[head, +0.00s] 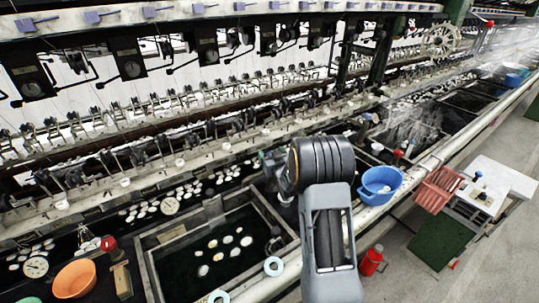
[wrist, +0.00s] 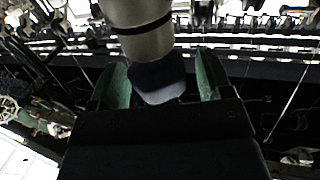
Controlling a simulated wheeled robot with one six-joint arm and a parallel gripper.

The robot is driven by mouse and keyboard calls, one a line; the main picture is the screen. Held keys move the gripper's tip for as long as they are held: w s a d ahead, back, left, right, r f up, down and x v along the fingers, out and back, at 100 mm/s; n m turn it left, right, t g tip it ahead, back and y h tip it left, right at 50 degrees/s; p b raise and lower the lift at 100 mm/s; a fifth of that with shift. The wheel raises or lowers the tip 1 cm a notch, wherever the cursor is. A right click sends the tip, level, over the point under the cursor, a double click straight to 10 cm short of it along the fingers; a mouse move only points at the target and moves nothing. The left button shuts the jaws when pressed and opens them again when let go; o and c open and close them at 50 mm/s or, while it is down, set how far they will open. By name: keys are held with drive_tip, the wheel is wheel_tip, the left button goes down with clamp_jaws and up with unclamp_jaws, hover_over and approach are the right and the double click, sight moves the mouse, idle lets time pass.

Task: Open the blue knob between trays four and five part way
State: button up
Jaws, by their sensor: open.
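In the wrist view my gripper (wrist: 160,66) shows two green fingers standing apart. Between them is a dark blue-grey rounded block (wrist: 158,84), which looks like the blue knob, in deep shade. A pale cylinder with a black band (wrist: 140,28) comes down from the top edge in front of it. I cannot tell whether either finger touches the block. In the head view my forearm and wrist hide the gripper and the knob. A dark water tray with a pale rim (head: 152,268) and floating cocoons lies left of my arm. Tray numbers are not readable.
A blue bowl (head: 380,184) and a red basket (head: 438,189) stand on the right along the basin edge. An orange bowl (head: 75,279) and a red knob (head: 109,243) are at left. The reeling machine (head: 160,130) runs close behind the basins. A red canister (head: 372,262) stands on the floor.

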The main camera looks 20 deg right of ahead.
drive_tip(key=c, duration=0.9)
drive_tip(key=shift+a, duration=0.25)
drive_tip(key=shift+c, duration=0.2)
drive_tip(key=shift+d, duration=0.3)
drive_tip(key=n+y+b, duration=0.2)
drive_tip(key=y, duration=0.2)
drive_tip(key=shift+f+n+b, duration=0.1)
drive_tip(key=shift+n+b, duration=0.3)
drive_tip(key=n+g+y, duration=0.1)
drive_tip(key=n+y, duration=0.1)
drive_tip(key=y, duration=0.1)
drive_tip(key=n+g+y, duration=0.2)
drive_tip(key=y, duration=0.2)
drive_tip(key=shift+a+n, duration=0.1)
drive_tip(key=shift+n, duration=0.2)
drive_tip(key=shift+n+y, duration=0.3)
drive_tip(key=shift+y, duration=0.1)
drive_tip(key=o, duration=0.9)
drive_tip(key=shift+o, duration=0.2)
